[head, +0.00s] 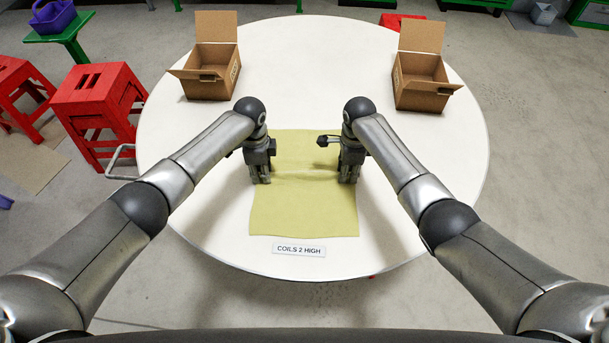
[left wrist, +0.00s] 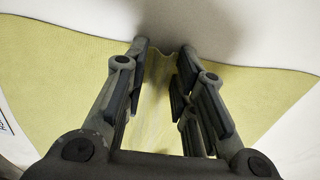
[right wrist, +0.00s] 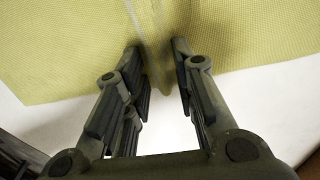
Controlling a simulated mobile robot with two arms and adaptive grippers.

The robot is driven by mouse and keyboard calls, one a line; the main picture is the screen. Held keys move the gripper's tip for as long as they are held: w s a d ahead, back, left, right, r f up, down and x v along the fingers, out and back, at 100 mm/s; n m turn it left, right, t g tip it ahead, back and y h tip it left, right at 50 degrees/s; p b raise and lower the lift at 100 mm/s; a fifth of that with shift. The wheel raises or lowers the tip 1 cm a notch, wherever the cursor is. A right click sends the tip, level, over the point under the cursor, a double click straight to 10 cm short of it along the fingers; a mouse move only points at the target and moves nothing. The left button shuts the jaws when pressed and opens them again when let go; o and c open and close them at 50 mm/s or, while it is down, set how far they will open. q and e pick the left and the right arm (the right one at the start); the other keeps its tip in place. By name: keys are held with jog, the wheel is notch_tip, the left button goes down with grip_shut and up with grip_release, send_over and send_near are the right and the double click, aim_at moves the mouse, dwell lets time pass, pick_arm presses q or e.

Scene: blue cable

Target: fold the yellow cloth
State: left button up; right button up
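The yellow cloth (head: 304,207) lies spread on the round white table, with a faint crease across its middle between the grippers. My left gripper (head: 261,181) points down at the cloth's left edge, and my right gripper (head: 348,180) points down at its right edge. In the left wrist view the fingers (left wrist: 162,50) stand apart, with a puckered part of the cloth (left wrist: 155,95) between them. In the right wrist view the fingers (right wrist: 155,48) also stand apart, and a raised ridge of cloth (right wrist: 160,75) lies between them. Finger contact with the cloth is unclear.
Two open cardboard boxes stand at the back of the table (head: 300,60), one at left (head: 210,85) and one at right (head: 422,95). A label reading "COILS 2 HIGH" (head: 299,250) lies in front of the cloth. Red stools (head: 97,100) stand left of the table.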

pick_arm(q)
jog(key=shift+f, duration=0.15)
grip_shut()
pick_arm(e)
jog(key=shift+s+f, duration=0.1)
jog(key=shift+f, duration=0.1)
grip_shut()
pick_arm(q)
jog(key=shift+s, duration=0.1)
